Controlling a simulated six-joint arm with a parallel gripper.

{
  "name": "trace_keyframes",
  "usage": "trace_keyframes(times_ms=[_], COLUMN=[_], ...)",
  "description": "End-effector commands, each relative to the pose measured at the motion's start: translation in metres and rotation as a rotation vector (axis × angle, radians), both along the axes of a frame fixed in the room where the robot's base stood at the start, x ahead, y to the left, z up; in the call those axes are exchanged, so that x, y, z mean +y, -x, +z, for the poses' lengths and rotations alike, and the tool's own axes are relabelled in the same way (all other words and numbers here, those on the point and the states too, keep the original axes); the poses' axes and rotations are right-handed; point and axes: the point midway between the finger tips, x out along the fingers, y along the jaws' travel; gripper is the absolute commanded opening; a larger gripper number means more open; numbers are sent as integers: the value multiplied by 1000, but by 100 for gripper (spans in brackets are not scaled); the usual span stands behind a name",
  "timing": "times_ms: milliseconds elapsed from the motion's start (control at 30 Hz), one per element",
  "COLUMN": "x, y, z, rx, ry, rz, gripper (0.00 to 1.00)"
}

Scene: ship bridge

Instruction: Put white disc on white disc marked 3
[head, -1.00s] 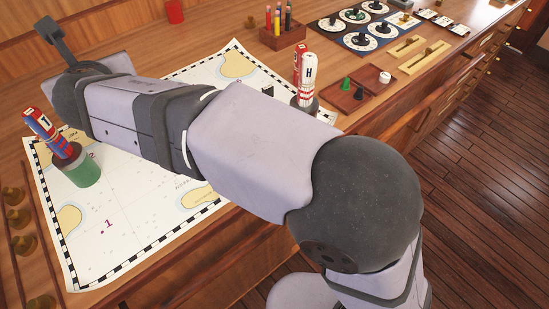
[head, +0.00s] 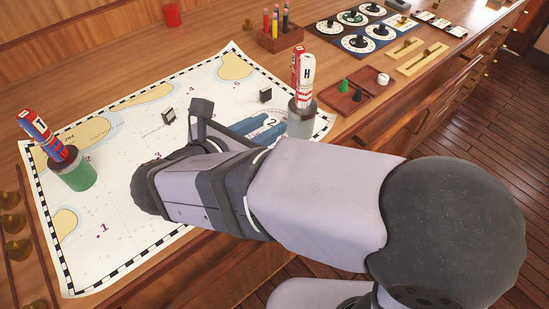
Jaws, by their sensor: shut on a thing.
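The end of my arm (head: 203,118) is over the middle of the chart, with a dark upright piece showing. A pale disc-like patch with a black 2 (head: 272,122) lies amid blue on the chart's right part, just right of my arm's end. I cannot make out a separate white disc marked 3. A printed 3 shows on the chart (head: 120,195) left of my wrist. Part of the chart is hidden under my arm.
A green-based holder (head: 75,177) with rolled flags stands on the chart's left, and a grey holder (head: 301,122) on its right. Dials (head: 362,43), a pencil box (head: 281,37) and small wooden trays (head: 350,97) stand beyond.

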Motion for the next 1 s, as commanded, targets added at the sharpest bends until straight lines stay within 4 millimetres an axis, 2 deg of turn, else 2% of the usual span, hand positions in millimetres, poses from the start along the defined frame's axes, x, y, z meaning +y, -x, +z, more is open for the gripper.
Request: trace_keyframes(times_ms=[267,367,700,1000], x=[-6,-5,-5,-5], y=[1,1,1,1], z=[1,-7,-54,-64], rx=[1,2,2,2], ry=[2,5,5,3], rz=[-49,-47,-46,-45], gripper=[4,4,4,4])
